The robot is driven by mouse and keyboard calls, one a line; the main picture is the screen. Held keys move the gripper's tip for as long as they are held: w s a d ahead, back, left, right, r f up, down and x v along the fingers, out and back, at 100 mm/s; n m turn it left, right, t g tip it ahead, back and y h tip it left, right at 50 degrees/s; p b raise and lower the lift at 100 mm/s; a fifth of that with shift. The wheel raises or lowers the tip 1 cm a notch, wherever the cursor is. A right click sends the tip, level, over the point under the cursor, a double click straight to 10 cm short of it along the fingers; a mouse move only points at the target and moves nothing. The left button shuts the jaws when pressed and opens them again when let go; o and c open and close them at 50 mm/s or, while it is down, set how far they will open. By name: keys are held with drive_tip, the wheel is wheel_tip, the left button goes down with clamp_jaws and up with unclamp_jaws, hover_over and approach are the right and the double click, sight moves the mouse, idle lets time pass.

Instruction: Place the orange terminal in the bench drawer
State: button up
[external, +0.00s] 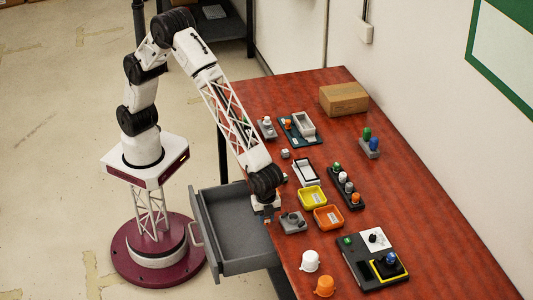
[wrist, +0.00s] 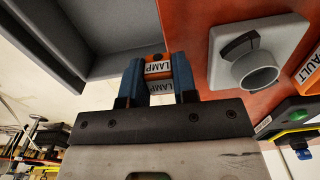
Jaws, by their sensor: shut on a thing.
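The orange terminal (wrist: 158,68), a small block with white "LAMP" labels, is held between the two blue fingers of my gripper (wrist: 158,80) in the wrist view. In the external view my gripper (external: 267,213) points down at the bench's left edge, beside the open drawer; the terminal is mostly hidden there. The grey bench drawer (external: 232,266) is pulled out to the left of the bench, and its visible floor looks empty. The drawer also shows at the upper left of the wrist view (wrist: 110,68), left of the terminal. My gripper's exact height above the drawer rim is unclear.
A grey switch box (external: 293,222) sits on the red bench close to my gripper, and shows large in the wrist view (wrist: 255,60). Yellow (external: 312,197) and orange (external: 328,217) trays lie beyond it. White (external: 310,261) and orange (external: 325,286) cups stand nearer the front.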

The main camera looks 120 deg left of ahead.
hover_over(236, 232)
wheel_tip(236, 232, down, 5)
drive_tip(key=shift+a+r, duration=0.1)
drive_tip(key=shift+f, duration=3.15)
drive_tip(key=shift+f, duration=1.9)
drive_tip(key=shift+f, duration=0.1)
drive_tip(key=o, duration=1)
drive_tip(key=shift+c, duration=0.2)
